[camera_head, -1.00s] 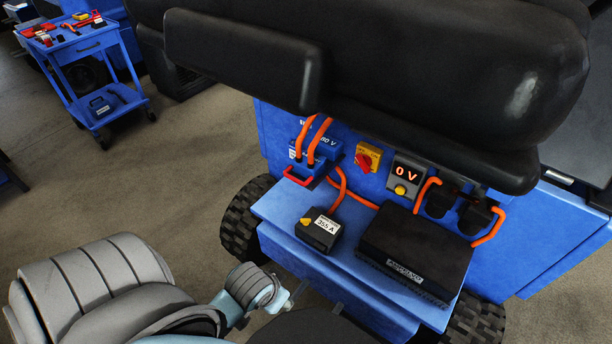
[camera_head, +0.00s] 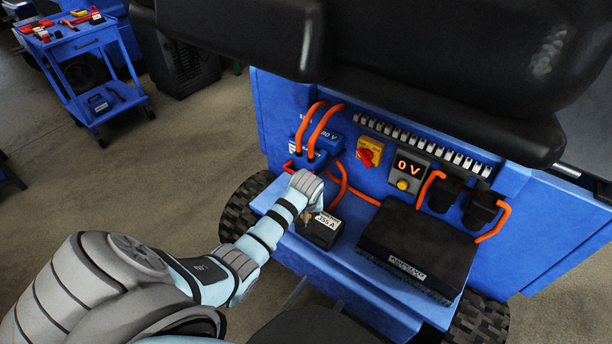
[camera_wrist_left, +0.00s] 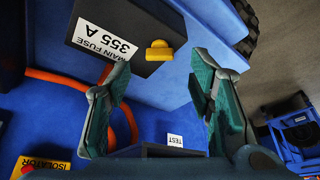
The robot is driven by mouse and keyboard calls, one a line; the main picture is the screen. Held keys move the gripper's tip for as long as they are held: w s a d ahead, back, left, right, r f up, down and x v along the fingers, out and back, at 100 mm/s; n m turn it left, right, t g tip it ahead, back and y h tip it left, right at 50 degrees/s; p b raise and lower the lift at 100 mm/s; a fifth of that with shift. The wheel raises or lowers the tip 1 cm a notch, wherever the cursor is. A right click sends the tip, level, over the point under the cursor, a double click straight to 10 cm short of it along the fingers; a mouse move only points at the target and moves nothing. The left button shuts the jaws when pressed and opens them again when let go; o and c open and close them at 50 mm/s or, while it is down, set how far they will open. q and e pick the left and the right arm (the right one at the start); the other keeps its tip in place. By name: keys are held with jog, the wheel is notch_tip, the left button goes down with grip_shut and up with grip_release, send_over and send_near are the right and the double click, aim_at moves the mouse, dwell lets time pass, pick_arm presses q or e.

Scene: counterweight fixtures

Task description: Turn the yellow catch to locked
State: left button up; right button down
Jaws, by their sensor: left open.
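The yellow catch (camera_wrist_left: 159,50) is a small knob on the edge of a black main fuse box (camera_wrist_left: 115,35), which has a white 355 A label. In the head view the fuse box (camera_head: 322,230) sits on the blue shelf, and the catch is mostly hidden behind my left wrist. In the wrist view my left gripper (camera_wrist_left: 162,64) is open and empty. Its two green-padded fingers point toward the catch, one to each side of it in the picture. I cannot tell whether they touch it, nor any lock marking. My right gripper is not in view.
Orange cables (camera_head: 318,125), a red-yellow isolator switch (camera_head: 368,152) and a 0 V display (camera_head: 412,168) are on the blue panel behind. A black box (camera_head: 418,248) stands right of the fuse box. A large black body (camera_head: 430,70) overhangs the panel. A blue cart (camera_head: 95,75) is far left.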

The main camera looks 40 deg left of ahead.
pick_arm(q)
jog(key=b+x, duration=0.1)
jog(key=x, duration=0.3)
jog(key=shift+f, duration=0.1)
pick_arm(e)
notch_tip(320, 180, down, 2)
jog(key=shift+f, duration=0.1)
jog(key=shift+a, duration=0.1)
pick_arm(q)
jog(key=shift+c, duration=1)
grip_shut()
